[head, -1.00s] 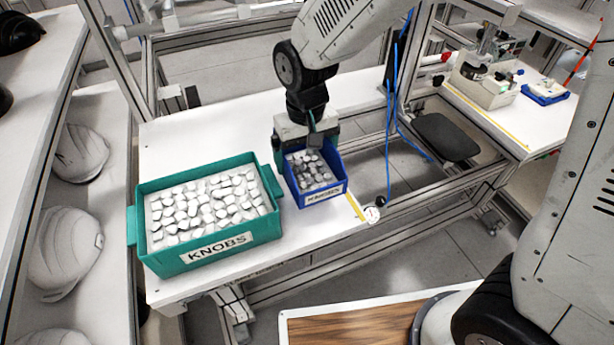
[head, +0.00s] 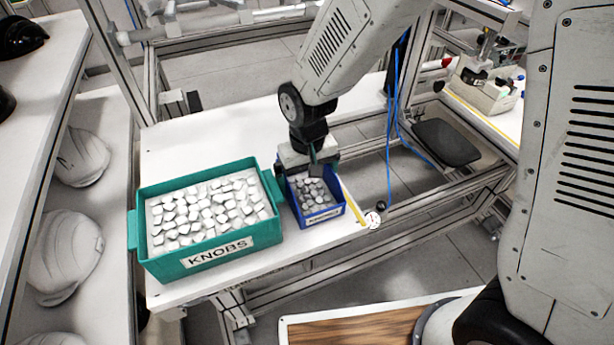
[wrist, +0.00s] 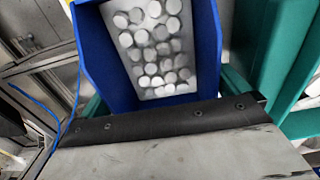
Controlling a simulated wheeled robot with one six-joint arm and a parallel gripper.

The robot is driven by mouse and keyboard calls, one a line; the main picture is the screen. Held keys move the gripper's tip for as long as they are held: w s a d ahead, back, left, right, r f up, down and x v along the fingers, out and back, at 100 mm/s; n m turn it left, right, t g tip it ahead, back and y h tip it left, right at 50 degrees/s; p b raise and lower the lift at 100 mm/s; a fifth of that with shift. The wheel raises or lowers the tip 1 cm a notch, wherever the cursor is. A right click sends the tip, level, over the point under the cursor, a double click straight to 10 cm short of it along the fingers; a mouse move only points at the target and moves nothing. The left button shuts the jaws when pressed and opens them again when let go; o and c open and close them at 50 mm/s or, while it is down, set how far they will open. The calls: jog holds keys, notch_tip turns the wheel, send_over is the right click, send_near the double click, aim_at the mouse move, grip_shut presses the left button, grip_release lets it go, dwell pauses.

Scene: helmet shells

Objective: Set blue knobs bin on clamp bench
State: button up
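The small blue bin (head: 329,214), filled with grey-white knobs, is at the front right of the white bench (head: 200,118), beside the yellow line. Its label is too small to read. My gripper (head: 308,168) is at the bin's back end, its teal fingers at the sides, and appears shut on it. The bin looks upright and on or just above the bench; its underside is hidden. The wrist view shows the blue bin (wrist: 98,62) directly before my gripper, with round knobs inside.
A larger teal tote (head: 207,262) labelled KNOBS stands close left of the blue bin. White helmet shells (head: 68,255) line a shelf at left. Blue cables (head: 393,130) hang at right. Another bench at right holds a beige box (head: 485,95). The bench's back part is clear.

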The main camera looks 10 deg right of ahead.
aim_at(307, 191)
jog(key=shift+r, duration=0.1)
notch_tip(307, 191, up, 10)
jog(key=r, duration=0.1)
jog(key=s+d+r, duration=0.3)
jog(key=d+r, duration=0.3)
jog(key=d, duration=0.1)
jog(key=s+d+r+m+t, duration=0.1)
jog(key=s+d+r+m, duration=0.2)
jog(key=s+d, duration=1)
jog(key=s+r, duration=0.2)
jog(key=s, duration=0.1)
jog(key=shift+s+d, duration=0.3)
jog(key=shift+d, duration=0.05)
